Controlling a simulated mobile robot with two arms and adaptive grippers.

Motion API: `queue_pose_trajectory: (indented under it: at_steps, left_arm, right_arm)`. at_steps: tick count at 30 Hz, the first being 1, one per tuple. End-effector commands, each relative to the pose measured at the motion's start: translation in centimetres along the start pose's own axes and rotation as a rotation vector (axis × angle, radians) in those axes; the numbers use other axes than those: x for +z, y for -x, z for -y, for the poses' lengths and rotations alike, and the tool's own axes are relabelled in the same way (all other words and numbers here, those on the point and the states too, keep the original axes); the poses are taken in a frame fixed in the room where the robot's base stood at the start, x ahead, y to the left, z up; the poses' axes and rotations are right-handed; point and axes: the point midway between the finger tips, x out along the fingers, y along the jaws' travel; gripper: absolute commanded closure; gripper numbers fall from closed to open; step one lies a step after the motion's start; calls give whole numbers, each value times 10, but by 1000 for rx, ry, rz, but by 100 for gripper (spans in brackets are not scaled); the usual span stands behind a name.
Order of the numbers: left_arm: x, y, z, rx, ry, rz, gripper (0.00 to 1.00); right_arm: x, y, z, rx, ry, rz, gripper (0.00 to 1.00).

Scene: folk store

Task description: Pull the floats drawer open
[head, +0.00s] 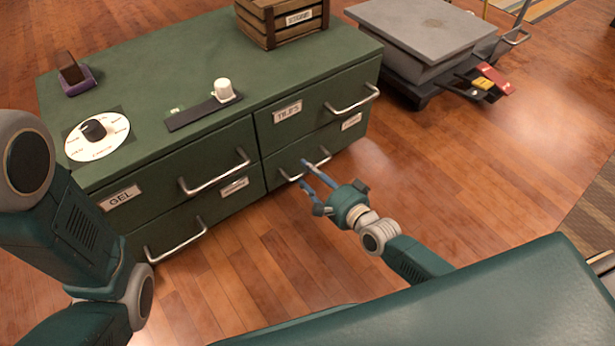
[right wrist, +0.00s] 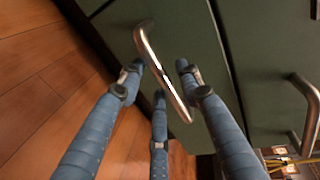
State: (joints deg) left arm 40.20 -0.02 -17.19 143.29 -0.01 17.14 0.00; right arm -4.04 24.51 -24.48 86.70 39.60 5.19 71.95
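The green cabinet (head: 160,130) has upper and lower drawers in two columns. No label can be clearly read as floats; the lower drawers' labels are too small to read. My right gripper (head: 306,175) is at the lower right drawer (head: 283,166), whose bar handle (head: 318,162) is partly behind its fingers. In the right wrist view, this handle (right wrist: 163,72) runs between the blue fingers of my right gripper (right wrist: 159,72), which are spread apart. Contact with the bar cannot be told. The drawer looks shut. My left gripper is out of view; only its arm shows at the left.
A wooden crate (head: 283,22), a white knob (head: 223,89) and a round dial plate (head: 97,134) are on the cabinet top. A grey platform cart (head: 420,35) stands to the right. The wooden floor (head: 470,150) before the cabinet's right side is clear.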

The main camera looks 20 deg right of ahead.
Motion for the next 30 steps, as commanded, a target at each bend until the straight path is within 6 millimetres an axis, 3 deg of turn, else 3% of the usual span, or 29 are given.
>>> queue_pose_trajectory:
  at_steps: [3, 12, 18, 30]
  left_arm:
    - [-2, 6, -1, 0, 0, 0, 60]
    - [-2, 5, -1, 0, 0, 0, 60]
    - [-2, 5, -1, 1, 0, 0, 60]
    - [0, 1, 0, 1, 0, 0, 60]
  right_arm:
    - [0, -9, 0, -2, 0, 0, 65]
    - [0, -10, 1, 0, 0, 0, 65]
    - [0, -10, 1, 0, 0, 0, 100]
    - [1, -3, 0, 2, 0, 1, 100]
